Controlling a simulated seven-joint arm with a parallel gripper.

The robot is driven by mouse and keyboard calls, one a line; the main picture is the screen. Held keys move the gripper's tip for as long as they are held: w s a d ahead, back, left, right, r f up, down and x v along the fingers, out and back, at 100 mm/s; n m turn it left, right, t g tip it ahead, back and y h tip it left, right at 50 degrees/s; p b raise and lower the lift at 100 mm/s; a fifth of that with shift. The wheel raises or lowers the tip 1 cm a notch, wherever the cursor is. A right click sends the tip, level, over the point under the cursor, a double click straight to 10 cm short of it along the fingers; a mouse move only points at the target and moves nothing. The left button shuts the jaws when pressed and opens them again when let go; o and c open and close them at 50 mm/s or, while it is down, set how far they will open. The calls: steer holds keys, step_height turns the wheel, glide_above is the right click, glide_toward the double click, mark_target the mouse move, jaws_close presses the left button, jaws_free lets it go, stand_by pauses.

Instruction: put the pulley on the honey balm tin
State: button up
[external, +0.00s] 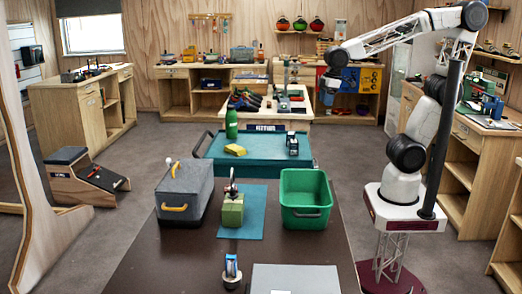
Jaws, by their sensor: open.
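I cannot clearly identify the pulley or the honey balm tin at this size. A yellow-green block (232,213) stands on a teal mat in the middle of the dark table, with a small grey and red metal device (232,188) upright on top of it. Near the table's front is a small round dark-and-silver item (231,280) with a blue and white piece (231,265) standing at it. My gripper (329,92) hangs at the end of my raised arm, well above and behind the table, open and apart from these things.
A grey lidded box (184,188) stands left of the mat (254,213), a green bin (306,190) right of it. A grey sheet (295,280) lies at the front. Behind, a teal-topped cart (262,166) holds a green bottle (231,124), a yellow item (235,150) and a dark device (292,144).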

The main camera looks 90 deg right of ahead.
steer(key=s+d+f+m, duration=0.1)
steer(key=s+d+f, duration=0.1)
steer(key=s, duration=0.3)
steer(key=s+d+f+m, duration=0.1)
steer(key=s+d+f, duration=0.1)
steer(key=s, duration=0.4)
steer(key=shift+s+d+f+m, duration=0.15)
steer(key=shift+d+f+m, duration=0.2)
steer(key=shift+d, duration=0.2)
stand_by(0.4)
